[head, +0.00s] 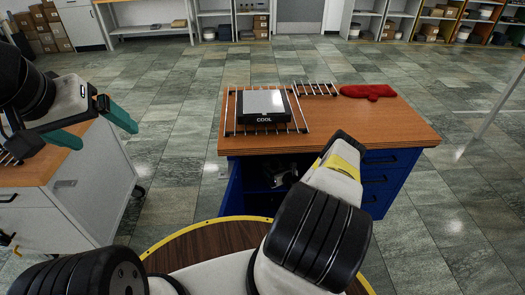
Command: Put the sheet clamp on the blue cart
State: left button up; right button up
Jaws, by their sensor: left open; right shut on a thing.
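The blue cart (385,181) has a brown wooden top (340,125) and stands in front of me. My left gripper (102,127) is open and empty at the upper left, its teal fingers spread above the floor and beside the grey cabinet. My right arm reaches forward to the front edge of the blue cart. The fingers of my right gripper do not show, hidden beyond or below the arm. I cannot make out the sheet clamp with certainty. A dark and grey thing (283,175) shows in the opening at the cart's front, left of my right arm; I cannot tell what it is.
On the cart top lie a wire rack (238,110) bearing a black box marked COOL (265,104), and a red mitt (367,92). Bare wood is free at the right. A grey cabinet (75,200) stands at the left. Shelves line the back wall.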

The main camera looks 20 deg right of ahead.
jog(key=o, duration=1.9)
jog(key=shift+f, duration=0.1)
jog(key=shift+s+r, duration=0.2)
jog(key=v, duration=1.1)
jog(key=shift+s, duration=0.3)
jog(key=shift+d, duration=0.1)
